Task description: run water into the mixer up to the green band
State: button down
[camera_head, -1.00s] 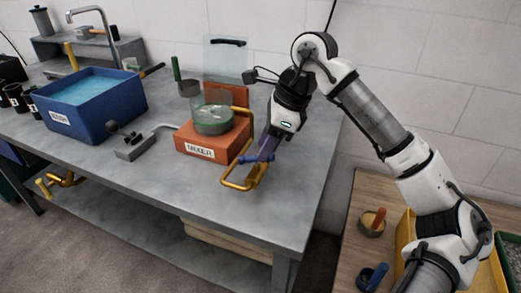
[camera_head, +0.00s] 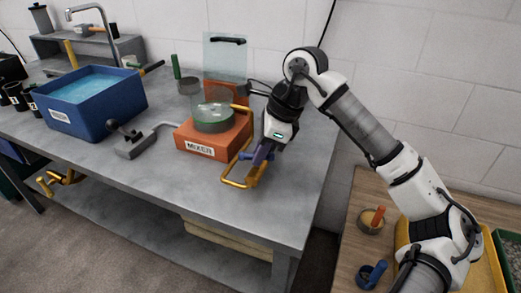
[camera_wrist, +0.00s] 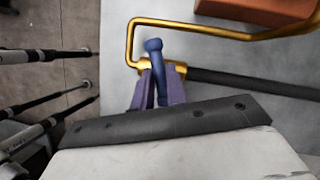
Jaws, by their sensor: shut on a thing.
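The mixer (camera_head: 190,142) is an orange box with a "MIXER" label on the grey bench. A clear round bowl (camera_head: 214,118) with a greenish tint sits on top; its water level and any green band cannot be made out. A bent gold bar (camera_head: 231,166) rises beside the mixer's right side; it also shows in the wrist view (camera_wrist: 131,38). My gripper (camera_head: 256,163) is at the bar's near right end. In the wrist view its purple fingers (camera_wrist: 159,88) are shut on a blue, round-ended handle (camera_wrist: 153,46) beside the gold bar.
A blue tub of water (camera_head: 75,120) and a tap (camera_head: 98,12) are farther left. A wooden side table with small pots (camera_head: 371,222) is at right.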

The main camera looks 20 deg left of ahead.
jog(key=shift+f+b, duration=0.1)
jog(key=shift+b, duration=0.35)
jog(key=shift+f+m+t+b, duration=0.15)
jog(key=shift+m+t+b, duration=0.25)
jog(key=shift+m+b, duration=0.75)
jog(key=shift+s+r+m+t+b, duration=0.1)
jog(key=shift+m+t+b, duration=0.3)
jog(key=shift+m+b, duration=0.6)
jog(key=shift+s+r+m+t+b, duration=0.1)
jog(key=shift+m+t+b, duration=0.3)
jog(key=shift+m+b, duration=0.55)
jog(key=c, duration=1.4)
grip_release()
jog(key=shift+o, duration=0.2)
jog(key=shift+r, duration=0.1)
jog(key=v, duration=1.3)
jog(key=shift+d+r, duration=0.2)
jog(key=shift+r, duration=0.1)
